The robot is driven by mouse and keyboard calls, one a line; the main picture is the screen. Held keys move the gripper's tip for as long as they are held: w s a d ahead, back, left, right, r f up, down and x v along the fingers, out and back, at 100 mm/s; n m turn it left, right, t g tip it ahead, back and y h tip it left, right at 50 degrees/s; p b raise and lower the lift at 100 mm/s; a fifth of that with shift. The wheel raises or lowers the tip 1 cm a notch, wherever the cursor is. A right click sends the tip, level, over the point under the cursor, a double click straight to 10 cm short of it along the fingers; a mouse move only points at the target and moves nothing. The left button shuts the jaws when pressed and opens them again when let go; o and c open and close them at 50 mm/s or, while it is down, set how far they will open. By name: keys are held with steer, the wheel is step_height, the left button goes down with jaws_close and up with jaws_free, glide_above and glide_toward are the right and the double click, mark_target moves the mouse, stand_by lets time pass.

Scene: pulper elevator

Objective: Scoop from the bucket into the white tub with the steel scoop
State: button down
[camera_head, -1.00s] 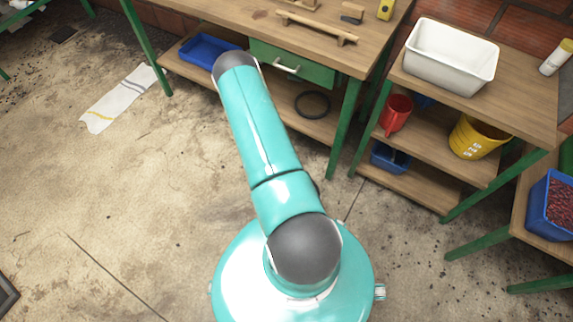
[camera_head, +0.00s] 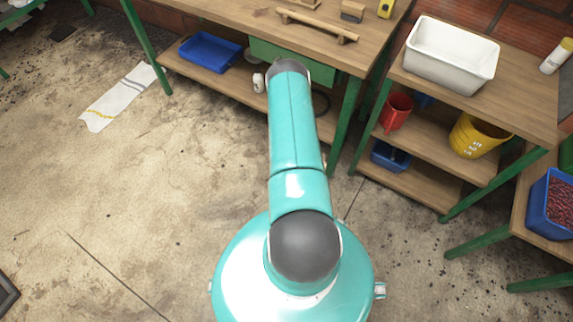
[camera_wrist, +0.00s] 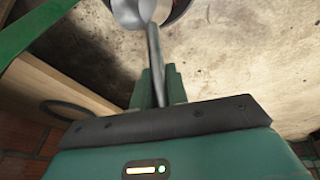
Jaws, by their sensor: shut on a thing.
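The steel scoop (camera_wrist: 154,45) is in my gripper (camera_wrist: 160,84) in the wrist view. The green fingers are shut on its handle, and its bowl lies at the top edge, partly cut off. My gripper and the scoop are hidden by my arm in the head view. The white tub (camera_head: 440,72) stands on the wooden table at the upper right and looks empty. A yellow bucket (camera_head: 472,138) stands on the shelf below it; its contents cannot be made out. A blue container (camera_head: 545,218) at the right edge holds dark red berries.
A red jug (camera_head: 396,112) and a blue bin (camera_head: 390,157) are on the shelves under the tub. A workbench (camera_head: 250,18) with a green drawer is ahead. A cloth (camera_head: 118,98) lies on the open floor at left.

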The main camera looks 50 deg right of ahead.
step_height(320, 180, down, 15)
steer(key=shift+r, duration=0.2)
stand_by(1.0)
stand_by(1.2)
steer(key=shift+r, duration=4.55)
steer(key=w+f+g+h, duration=0.1)
steer(key=g, duration=0.1)
steer(key=w+a+f+g+h, duration=0.1)
steer(key=w+g, duration=0.1)
steer(key=g, duration=0.1)
steer(key=w+a+f+n+g+h, duration=0.1)
steer(key=g+h, duration=0.1)
steer(key=shift+w+a+g, duration=0.15)
steer(key=shift+w+g, duration=0.05)
steer(key=shift+g, duration=0.1)
steer(key=shift+r, duration=2.5)
